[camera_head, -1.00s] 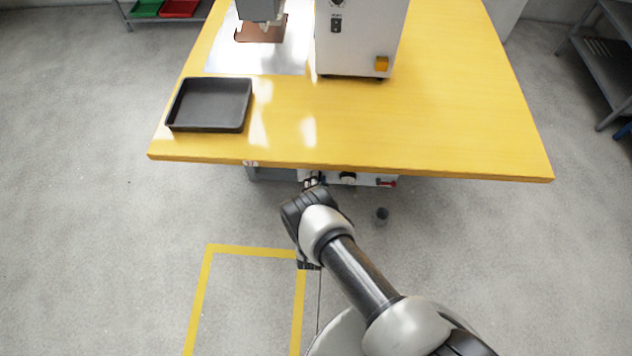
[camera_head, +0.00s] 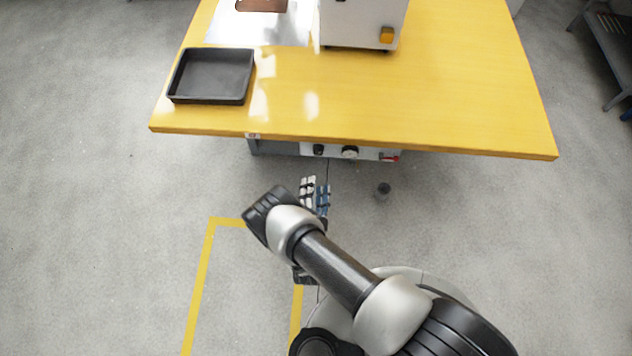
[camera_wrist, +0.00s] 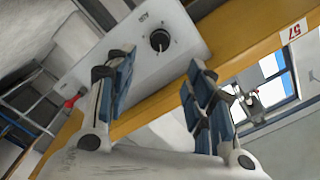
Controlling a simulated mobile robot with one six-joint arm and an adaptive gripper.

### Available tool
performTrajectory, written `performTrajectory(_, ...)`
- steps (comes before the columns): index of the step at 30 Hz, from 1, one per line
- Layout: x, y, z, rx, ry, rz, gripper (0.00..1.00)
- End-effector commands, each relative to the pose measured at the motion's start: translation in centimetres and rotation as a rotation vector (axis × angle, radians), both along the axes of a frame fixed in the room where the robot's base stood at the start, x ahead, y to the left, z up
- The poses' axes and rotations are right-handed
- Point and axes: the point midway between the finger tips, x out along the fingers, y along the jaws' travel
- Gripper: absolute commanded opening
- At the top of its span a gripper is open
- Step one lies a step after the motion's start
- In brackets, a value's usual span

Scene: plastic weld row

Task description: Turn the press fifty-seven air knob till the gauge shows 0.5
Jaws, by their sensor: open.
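The black air knob (camera_head: 318,150) is on the white panel (camera_head: 335,150) under the table's front edge. My gripper (camera_head: 315,184) is open and empty, apart from the panel. In the wrist view its fingers (camera_wrist: 160,60) spread below the knob.
A red lever (camera_head: 390,157) is at the panel's right end. The yellow table (camera_head: 450,110) overhangs the panel and bears a label reading 57 (camera_wrist: 294,32). A black tray (camera_head: 211,98) and a white machine (camera_head: 355,25) stand on it.

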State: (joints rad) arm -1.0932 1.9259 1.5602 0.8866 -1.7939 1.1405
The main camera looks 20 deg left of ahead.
Motion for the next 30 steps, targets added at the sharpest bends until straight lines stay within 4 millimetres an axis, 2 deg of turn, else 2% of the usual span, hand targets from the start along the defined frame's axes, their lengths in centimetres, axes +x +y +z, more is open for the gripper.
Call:
performTrajectory(7, -0.1, 0.0, 0.0, -0.008, -0.001, 0.001, 0.49)
performTrajectory(9, -0.5, 0.0, 0.0, -0.056, -0.011, 0.002, 0.49)
performTrajectory(11, -1.2, 0.1, 0.0, -0.143, -0.031, 0.005, 0.49)
performTrajectory(18, -4.6, -0.5, -0.1, -0.644, -0.154, 0.006, 0.49)
performTrajectory(22, -5.6, -0.9, -0.3, -0.821, -0.198, 0.003, 0.49)
performTrajectory(26, -5.6, -1.0, -0.4, -0.883, -0.212, -0.002, 0.49)
performTrajectory(30, -4.2, -0.8, -0.5, -0.885, -0.209, -0.006, 0.49)
